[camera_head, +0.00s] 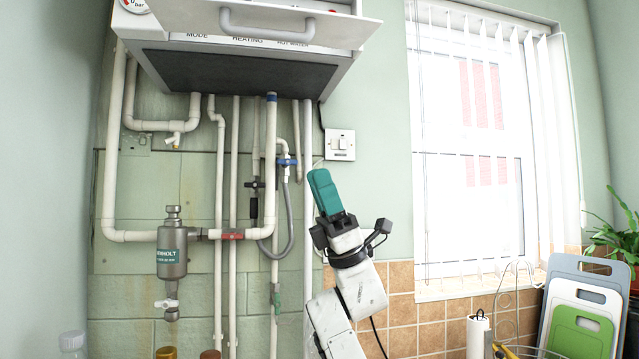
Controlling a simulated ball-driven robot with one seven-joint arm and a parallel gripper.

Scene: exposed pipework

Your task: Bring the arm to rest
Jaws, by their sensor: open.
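My arm rises from the bottom of the view, right of the pipes, with its white links bent and tilted up to the left. My gripper (325,190) is at its top end, with teal fingers pointing up. The near finger hides the other, so the gap between them does not show. I see nothing held in it. The gripper is in front of the wall, just below and left of the white switch (340,145) in the picture.
A boiler (245,75) hangs above, with white pipes (219,180) running down the wall. A metal filter (172,250) hangs at left. A window (470,150) is at right. Chopping boards (580,335), a paper roll (478,335) and a plant (615,235) stand lower right.

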